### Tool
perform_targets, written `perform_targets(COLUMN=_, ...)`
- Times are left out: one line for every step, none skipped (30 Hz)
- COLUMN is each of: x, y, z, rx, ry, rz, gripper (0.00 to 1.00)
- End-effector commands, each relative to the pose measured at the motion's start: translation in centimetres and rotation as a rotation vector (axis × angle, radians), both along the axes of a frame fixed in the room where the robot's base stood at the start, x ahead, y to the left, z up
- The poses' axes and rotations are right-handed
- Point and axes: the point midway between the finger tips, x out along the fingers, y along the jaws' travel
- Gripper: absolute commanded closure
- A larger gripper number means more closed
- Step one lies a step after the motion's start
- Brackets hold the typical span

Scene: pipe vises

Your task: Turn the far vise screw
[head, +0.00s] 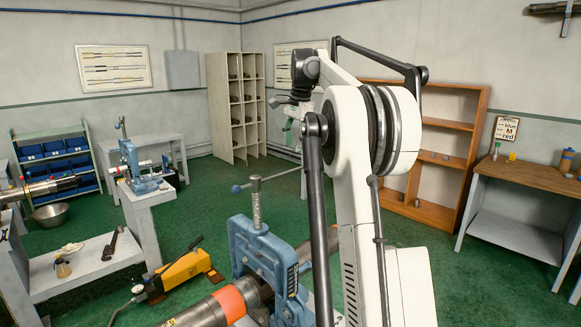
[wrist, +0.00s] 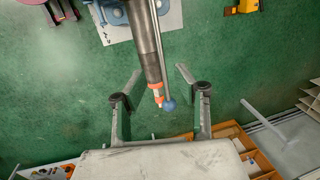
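In the head view the far blue vise (head: 143,168) stands on a grey pedestal at left, its upright screw (head: 122,130) rising from the top. A nearer blue vise (head: 262,252) at lower centre has a threaded screw (head: 256,202) and a bar with a blue ball end (head: 237,188). My gripper (wrist: 159,74) is open in the wrist view, one finger at each side. Between and below the fingers show a dark pipe (wrist: 147,45) and a thin rod with a blue ball (wrist: 169,104). I cannot tell whether they are at finger height. Nothing is gripped.
A yellow pump (head: 180,272) sits left of the nearer vise. A pipe with an orange band (head: 230,304) runs through that vise. A grey bench (head: 85,283) stands at left. A wooden shelf (head: 440,165) stands behind my arm. Green floor lies open at the middle back.

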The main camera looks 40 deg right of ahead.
Motion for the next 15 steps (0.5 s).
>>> perform_targets(x=0.2, y=0.1, z=-0.8, rx=0.000, ry=0.000, rz=0.001, gripper=0.70)
perform_targets(x=0.3, y=0.1, z=-1.3, rx=0.000, ry=0.000, rz=0.001, gripper=0.70)
perform_targets(x=0.5, y=0.1, z=-2.1, rx=0.000, ry=0.000, rz=0.001, gripper=0.70)
perform_targets(x=0.6, y=0.1, z=-2.6, rx=0.000, ry=0.000, rz=0.001, gripper=0.70)
perform_targets(x=0.7, y=0.1, z=-3.2, rx=0.000, ry=0.000, rz=0.001, gripper=0.70)
perform_targets(x=0.8, y=0.1, z=-3.8, rx=0.000, ry=0.000, rz=0.001, gripper=0.70)
perform_targets(x=0.9, y=0.1, z=-4.4, rx=0.000, ry=0.000, rz=0.001, gripper=0.70)
perform_targets(x=1.0, y=0.1, z=-4.9, rx=0.000, ry=0.000, rz=0.001, gripper=0.70)
perform_targets(x=1.1, y=0.1, z=-5.5, rx=0.000, ry=0.000, rz=0.001, gripper=0.70)
perform_targets(x=1.2, y=0.1, z=-6.0, rx=0.000, ry=0.000, rz=0.001, gripper=0.70)
perform_targets(x=1.3, y=0.1, z=-6.4, rx=0.000, ry=0.000, rz=0.001, gripper=0.70)
perform_targets(x=1.4, y=0.1, z=-6.9, rx=0.000, ry=0.000, rz=0.001, gripper=0.70)
perform_targets(x=1.5, y=0.1, z=-7.3, rx=0.000, ry=0.000, rz=0.001, gripper=0.70)
perform_targets(x=1.6, y=0.1, z=-7.6, rx=0.000, ry=0.000, rz=0.001, gripper=0.70)
perform_targets(x=1.6, y=0.1, z=-8.0, rx=0.000, ry=0.000, rz=0.001, gripper=0.70)
